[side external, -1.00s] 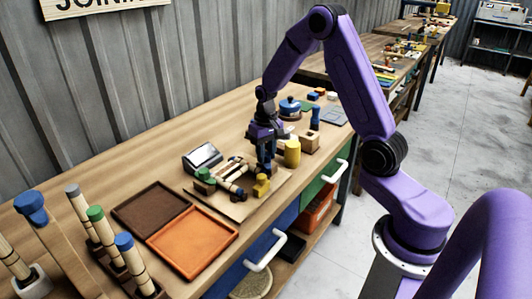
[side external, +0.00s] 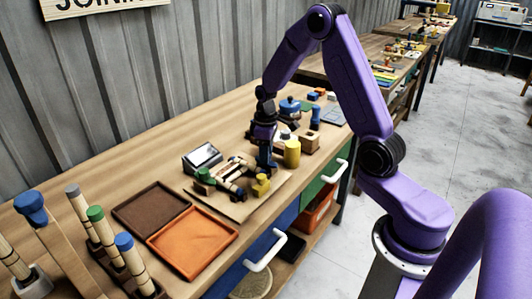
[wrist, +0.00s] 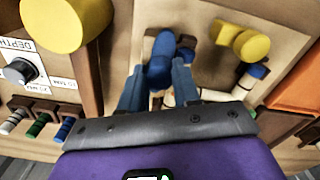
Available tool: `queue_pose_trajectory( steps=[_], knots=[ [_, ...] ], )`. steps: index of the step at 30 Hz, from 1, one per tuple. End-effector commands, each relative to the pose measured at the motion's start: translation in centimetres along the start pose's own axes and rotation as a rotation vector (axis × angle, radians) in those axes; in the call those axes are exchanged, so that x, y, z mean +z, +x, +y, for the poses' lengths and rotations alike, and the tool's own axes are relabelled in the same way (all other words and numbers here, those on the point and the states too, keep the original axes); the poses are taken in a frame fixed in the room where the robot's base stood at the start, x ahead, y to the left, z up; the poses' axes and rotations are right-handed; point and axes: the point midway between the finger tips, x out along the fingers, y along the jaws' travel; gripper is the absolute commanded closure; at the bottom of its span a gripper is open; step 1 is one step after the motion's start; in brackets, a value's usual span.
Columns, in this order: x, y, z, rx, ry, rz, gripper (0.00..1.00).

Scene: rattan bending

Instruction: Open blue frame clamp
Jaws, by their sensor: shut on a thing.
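The blue frame clamp (wrist: 161,58) shows in the wrist view between the two fingers of my gripper (wrist: 158,82). My gripper is shut on its blue part, low over the wooden work board (wrist: 205,62). In the side external view my gripper (side external: 265,160) points straight down at the board, and its fingers hide most of the blue clamp. A yellow clamp (side external: 261,184) stands nearer the board's front edge and also shows in the wrist view (wrist: 240,38). A green clamp (side external: 204,175) and pale rattan rods (side external: 232,170) lie to the left.
A yellow cylinder (side external: 292,153) stands close to the right of my gripper. Brown (side external: 151,207) and orange (side external: 193,242) trays are at the left. Bare bench (side external: 170,135) lies behind.

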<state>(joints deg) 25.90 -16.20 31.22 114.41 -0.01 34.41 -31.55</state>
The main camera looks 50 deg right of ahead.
Motion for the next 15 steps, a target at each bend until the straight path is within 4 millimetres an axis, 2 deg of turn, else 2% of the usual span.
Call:
queue_pose_trajectory(
  steps=[15],
  knots=[
    [-0.13,-0.13,0.06,0.003,-0.030,0.004,0.99]
  ],
)
